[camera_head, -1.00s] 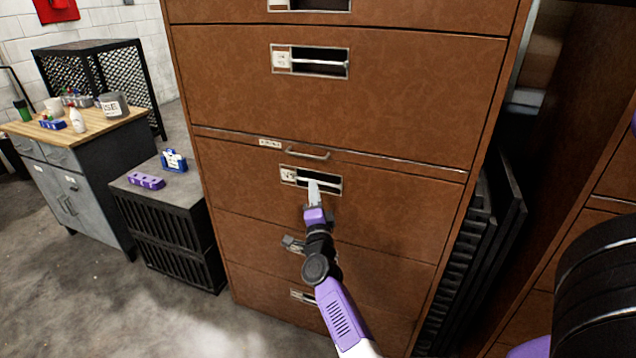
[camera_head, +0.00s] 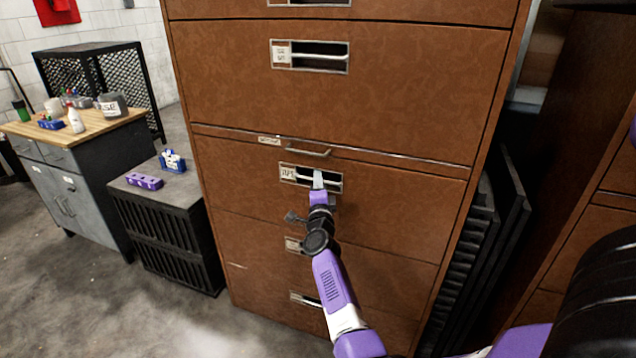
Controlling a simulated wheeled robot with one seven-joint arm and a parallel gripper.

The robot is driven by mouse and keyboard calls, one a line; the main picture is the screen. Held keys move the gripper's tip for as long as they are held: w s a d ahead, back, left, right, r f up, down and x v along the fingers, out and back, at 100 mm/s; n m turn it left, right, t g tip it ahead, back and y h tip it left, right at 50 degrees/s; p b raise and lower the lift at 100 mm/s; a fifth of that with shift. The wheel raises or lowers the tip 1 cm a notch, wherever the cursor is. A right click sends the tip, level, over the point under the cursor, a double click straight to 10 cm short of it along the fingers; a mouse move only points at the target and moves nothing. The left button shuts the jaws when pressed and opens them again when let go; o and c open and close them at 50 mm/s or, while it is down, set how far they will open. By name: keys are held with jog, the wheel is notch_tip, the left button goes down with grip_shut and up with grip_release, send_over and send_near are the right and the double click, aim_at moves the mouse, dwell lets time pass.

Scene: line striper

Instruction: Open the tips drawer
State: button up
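A tall brown filing cabinet (camera_head: 350,110) stands in the middle of the view, its drawers all looking closed. A middle drawer (camera_head: 240,185) has a recessed metal handle (camera_head: 333,183) and a white label (camera_head: 289,173) that seems to read "TIPS", though it is small. My gripper (camera_head: 318,180) is at this handle recess, with its fingertips over or in the slot. I cannot tell whether the fingers are around the handle bar or only beside it, nor whether they are open. My arm hides part of the drawers below.
A thin pull-out shelf with a handle (camera_head: 310,151) is just above this drawer. On the left are a black crate-like cabinet (camera_head: 165,235) with blue and purple holders on it, and a wooden-topped workbench (camera_head: 100,125). Dark panels (camera_head: 490,215) lean at the right. Floor is clear at lower left.

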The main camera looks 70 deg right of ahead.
jog(key=shift+c, duration=0.2)
grip_shut()
dwell(1.2)
